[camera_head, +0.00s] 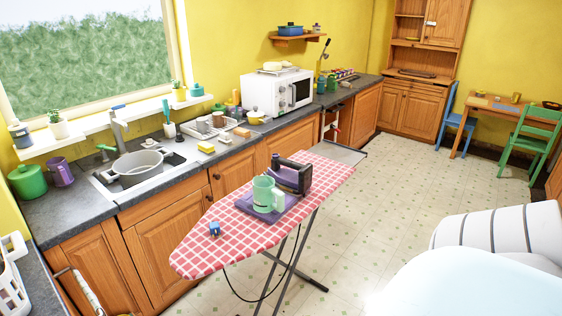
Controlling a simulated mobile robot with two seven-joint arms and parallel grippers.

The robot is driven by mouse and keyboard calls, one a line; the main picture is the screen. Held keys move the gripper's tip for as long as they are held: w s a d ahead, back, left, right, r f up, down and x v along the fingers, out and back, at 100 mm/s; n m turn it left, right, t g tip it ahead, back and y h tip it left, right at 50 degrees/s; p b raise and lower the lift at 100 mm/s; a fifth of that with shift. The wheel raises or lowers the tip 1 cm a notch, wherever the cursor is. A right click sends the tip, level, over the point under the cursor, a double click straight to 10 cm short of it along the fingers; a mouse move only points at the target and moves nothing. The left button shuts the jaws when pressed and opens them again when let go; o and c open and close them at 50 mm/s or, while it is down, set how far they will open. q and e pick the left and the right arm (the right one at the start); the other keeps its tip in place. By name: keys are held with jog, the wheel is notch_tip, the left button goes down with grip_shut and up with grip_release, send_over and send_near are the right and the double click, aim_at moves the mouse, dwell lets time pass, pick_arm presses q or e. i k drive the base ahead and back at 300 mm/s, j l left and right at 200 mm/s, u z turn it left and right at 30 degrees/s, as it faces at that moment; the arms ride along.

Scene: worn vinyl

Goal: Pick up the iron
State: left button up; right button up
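The iron (291,174) is dark with a purple tint and stands on the ironing board (198,252), towards its far right half. The board has a red and white checked cover. A pale green mug (267,195) stands just in front of the iron and hides part of it. A folded purple cloth (246,207) lies under the mug and reaches towards the iron. A dark cord (231,287) hangs below the board. Neither of my grippers is in view.
A small blue item (214,229) lies on the board's near left part. The counter with the sink (145,180) and microwave (277,92) runs behind the board. Open floor (400,170) lies to the board's right. Large white rounded shapes fill the bottom right corner.

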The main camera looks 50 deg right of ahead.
aim_at(290, 181)
jog(key=l+u, duration=0.15)
jog(key=l, duration=0.4)
jog(key=k+l+u, duration=0.2)
jog(key=l, duration=0.9)
jog(key=k+l, duration=0.15)
jog(key=l, duration=0.4)
jog(key=l+u, duration=0.1)
jog(key=l, duration=0.45)
jog(key=k+l, duration=0.15)
jog(key=l, duration=0.4)
